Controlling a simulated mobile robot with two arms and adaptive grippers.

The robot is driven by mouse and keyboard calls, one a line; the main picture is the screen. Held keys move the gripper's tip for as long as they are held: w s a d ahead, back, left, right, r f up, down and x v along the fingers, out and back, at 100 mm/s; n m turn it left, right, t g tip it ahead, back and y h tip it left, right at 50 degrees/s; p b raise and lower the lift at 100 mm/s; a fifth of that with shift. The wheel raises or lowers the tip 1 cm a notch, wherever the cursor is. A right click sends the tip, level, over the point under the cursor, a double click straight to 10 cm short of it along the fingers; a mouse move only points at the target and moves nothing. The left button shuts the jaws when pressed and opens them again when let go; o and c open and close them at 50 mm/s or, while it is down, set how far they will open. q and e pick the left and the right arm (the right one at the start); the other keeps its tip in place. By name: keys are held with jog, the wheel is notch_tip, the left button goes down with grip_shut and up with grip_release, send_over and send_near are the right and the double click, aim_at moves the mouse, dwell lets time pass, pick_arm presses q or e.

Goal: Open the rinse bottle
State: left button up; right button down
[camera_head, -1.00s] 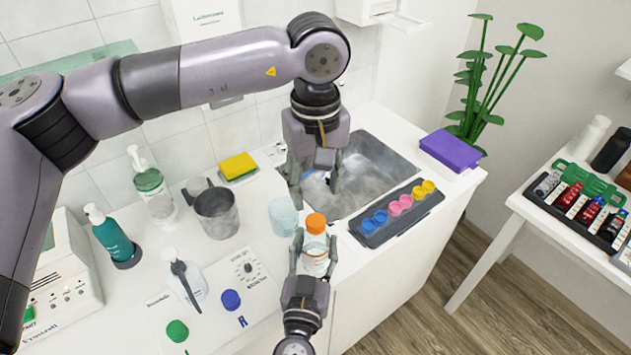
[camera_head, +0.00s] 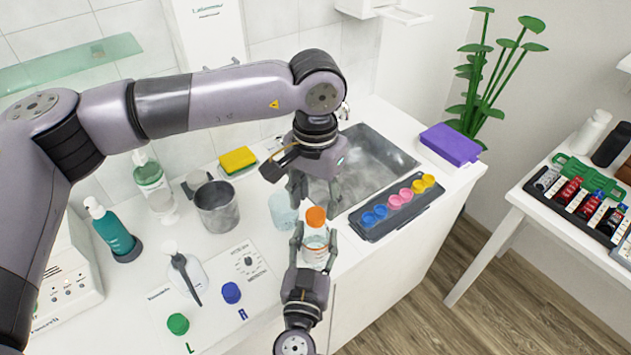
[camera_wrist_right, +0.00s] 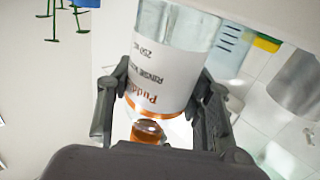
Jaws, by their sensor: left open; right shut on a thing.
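The rinse bottle (camera_head: 316,250) is clear with a white label and an orange cap (camera_head: 316,216). It stands roughly upright at the counter's front edge; I cannot tell if its base touches anything. My right gripper (camera_head: 315,241) is shut on the bottle's body from the front. In the right wrist view the bottle (camera_wrist_right: 175,70) is between the fingers of the right gripper (camera_wrist_right: 158,105), its label upside down and the orange cap (camera_wrist_right: 148,131) low in the picture. My left gripper (camera_head: 315,200) is open, pointing down just above the cap, fingers apart on either side.
A clear cup (camera_head: 283,212) stands close behind the bottle. A dark tray (camera_head: 368,232) of colored pots lies to its right, before the sink (camera_head: 375,160).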

aim_at(316, 216)
pick_arm(q)
jog(key=shift+f, duration=1.35)
jog(key=shift+c, duration=0.3)
grip_shut()
